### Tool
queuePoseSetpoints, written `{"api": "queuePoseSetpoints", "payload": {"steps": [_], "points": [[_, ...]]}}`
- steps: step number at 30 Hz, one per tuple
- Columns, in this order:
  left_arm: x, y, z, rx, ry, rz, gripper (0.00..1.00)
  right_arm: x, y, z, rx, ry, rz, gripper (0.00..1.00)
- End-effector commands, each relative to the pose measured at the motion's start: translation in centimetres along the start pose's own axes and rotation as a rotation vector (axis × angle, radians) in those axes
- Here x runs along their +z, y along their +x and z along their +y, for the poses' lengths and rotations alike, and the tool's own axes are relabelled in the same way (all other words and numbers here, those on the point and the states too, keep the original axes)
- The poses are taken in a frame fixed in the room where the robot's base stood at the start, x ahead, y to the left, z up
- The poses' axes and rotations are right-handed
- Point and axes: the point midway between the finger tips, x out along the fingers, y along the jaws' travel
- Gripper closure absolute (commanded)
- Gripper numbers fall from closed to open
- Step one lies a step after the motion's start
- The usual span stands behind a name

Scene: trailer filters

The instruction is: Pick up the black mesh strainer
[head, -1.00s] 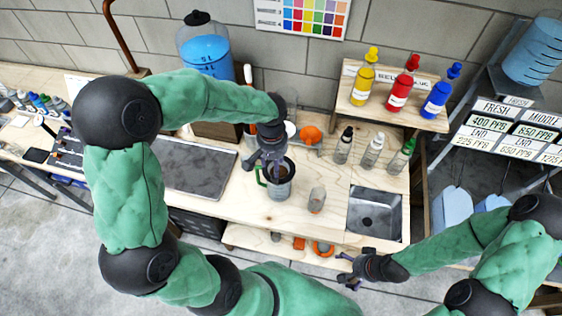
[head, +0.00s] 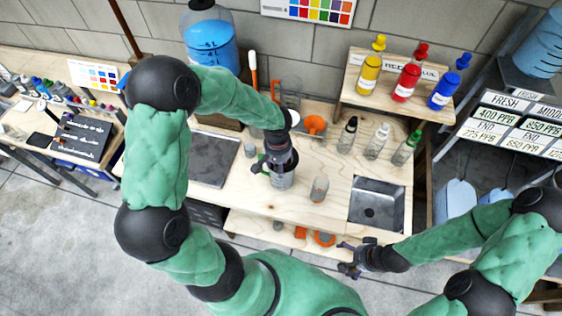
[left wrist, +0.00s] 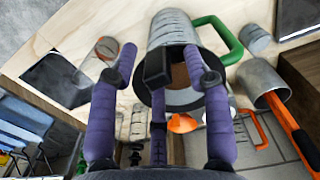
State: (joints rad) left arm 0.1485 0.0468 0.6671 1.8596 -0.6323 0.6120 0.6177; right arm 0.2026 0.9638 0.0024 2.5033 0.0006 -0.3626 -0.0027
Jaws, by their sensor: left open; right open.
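A clear jug with a green handle (left wrist: 225,38) stands on the wooden worktop, below my left gripper (head: 274,166) in the head view. A black rim at the jug's mouth in the left wrist view looks like the black mesh strainer (left wrist: 143,92); its inside looks brown. The strainer is mostly hidden in the head view. My left gripper is open, its purple fingers (left wrist: 160,76) spread in front of the jug's mouth. I cannot tell whether they touch the rim. My right gripper (head: 350,258) is open and empty in front of the worktop's front edge.
A clear cup (head: 318,189) stands right of the jug, and a sink (head: 377,204) lies further right. Several small bottles (head: 378,140) stand behind. An orange funnel (head: 315,124) is behind the jug. A metal beaker (left wrist: 262,80) with an orange-handled tool is close by in the wrist view.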

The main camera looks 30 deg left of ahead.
Motion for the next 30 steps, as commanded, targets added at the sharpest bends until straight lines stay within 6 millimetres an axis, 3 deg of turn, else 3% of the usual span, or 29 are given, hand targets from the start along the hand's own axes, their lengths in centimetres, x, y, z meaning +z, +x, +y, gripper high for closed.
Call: {"api": "queuePoseSetpoints", "payload": {"steps": [9, 14, 15, 30], "points": [[-0.03, 0.54, 0.00, 0.001, -0.001, 0.001, 0.51, 0.00, 0.03, 0.01, 0.000, 0.000, 0.000, 0.02], [-0.02, 0.53, 0.00, 0.001, -0.001, 0.001, 0.96, 0.00, 0.03, 0.01, 0.000, 0.000, 0.000, 0.02], [-0.02, 0.52, 0.00, 0.001, -0.001, 0.001, 1.00, 0.00, 0.03, 0.01, 0.000, 0.000, 0.000, 0.02], [-0.06, 0.04, -0.01, 0.000, -0.001, 0.002, 1.00, 0.00, 0.02, 0.01, 0.000, 0.000, 0.000, 0.02]]}}
